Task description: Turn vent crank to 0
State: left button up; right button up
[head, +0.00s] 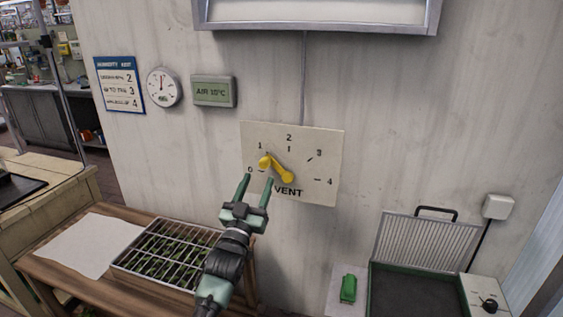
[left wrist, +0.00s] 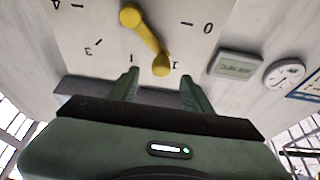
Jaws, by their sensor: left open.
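The vent panel (head: 315,165) is a pale plate on the wall with a dial marked 0 to 4. Its yellow crank (head: 279,170) runs up-left from the pivot to a round knob near the 1 mark, on the side toward 0. In the left wrist view the panel (left wrist: 100,35) is upside down, and the crank (left wrist: 147,40) has its knob close to the 1. My left gripper (head: 256,180) is open and empty, just below and left of the knob. In the left wrist view its two fingertips (left wrist: 160,78) lie either side of the knob's line, apart from it. My right gripper is out of view.
A wooden bench with a gridded seedling tray (head: 170,253) and a white sheet (head: 75,245) stands below left. A gauge (head: 163,87) and an air display (head: 213,91) hang left of the panel. An open-lidded box (head: 425,240) stands lower right.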

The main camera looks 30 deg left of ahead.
aim_at(263, 167)
pick_arm(q)
jog(key=p+x, duration=0.1)
jog(key=x, duration=0.5)
jog(key=shift+w+a+r, duration=0.1)
jog(key=shift+a, duration=0.1)
jog(key=shift+w+a+r+p, duration=0.15)
jog(key=shift+w+p, duration=0.15)
jog(key=shift+w, duration=0.2)
grip_shut()
dwell(0.8)
